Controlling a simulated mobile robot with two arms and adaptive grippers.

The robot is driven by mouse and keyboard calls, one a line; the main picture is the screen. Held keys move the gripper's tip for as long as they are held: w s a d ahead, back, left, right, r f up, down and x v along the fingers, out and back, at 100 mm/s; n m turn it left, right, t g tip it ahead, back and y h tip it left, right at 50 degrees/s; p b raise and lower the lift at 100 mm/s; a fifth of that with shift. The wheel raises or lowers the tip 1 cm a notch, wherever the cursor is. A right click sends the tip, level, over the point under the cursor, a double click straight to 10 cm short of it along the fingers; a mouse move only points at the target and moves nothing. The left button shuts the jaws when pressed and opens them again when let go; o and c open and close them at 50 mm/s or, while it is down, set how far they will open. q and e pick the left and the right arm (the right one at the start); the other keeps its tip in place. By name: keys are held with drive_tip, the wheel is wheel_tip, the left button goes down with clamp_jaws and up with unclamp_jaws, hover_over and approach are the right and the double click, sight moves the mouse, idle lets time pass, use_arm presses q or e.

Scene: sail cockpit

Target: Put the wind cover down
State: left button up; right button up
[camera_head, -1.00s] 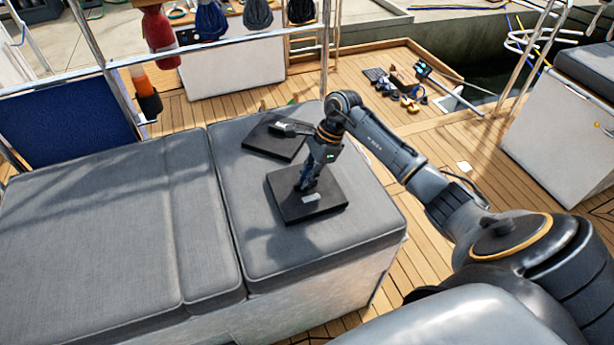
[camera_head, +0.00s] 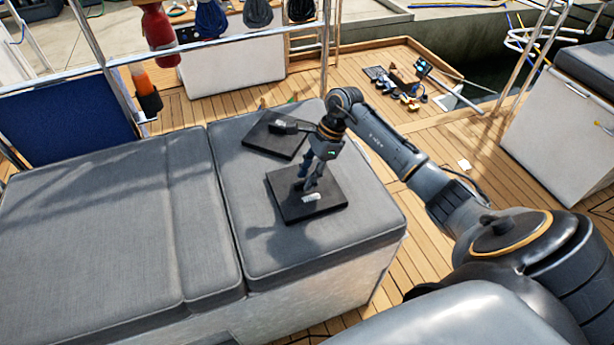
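Two flat, dark square plates lie on the right grey seat cushion. I take the front plate (camera_head: 325,201), which has a small white label, to be the wind cover. My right gripper (camera_head: 306,184) points down at its middle, with the fingertips at or just above its top. I cannot tell whether the fingers are closed on a grip there. The front plate looks flat on the cushion. The rear plate (camera_head: 262,140) has a dark raised part and a pale label, partly behind my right wrist. My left gripper is not in view.
The grey cushion (camera_head: 110,215) to the left is bare. A metal rail (camera_head: 200,45) runs behind the seat, with a red fender (camera_head: 158,35) hanging there. Several small items (camera_head: 405,85) lie on the wooden deck at the back. A white bench (camera_head: 560,125) stands at right.

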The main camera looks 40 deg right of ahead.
drive_tip(key=b+v, duration=0.1)
drive_tip(key=v, duration=1)
drive_tip(key=shift+s, duration=0.1)
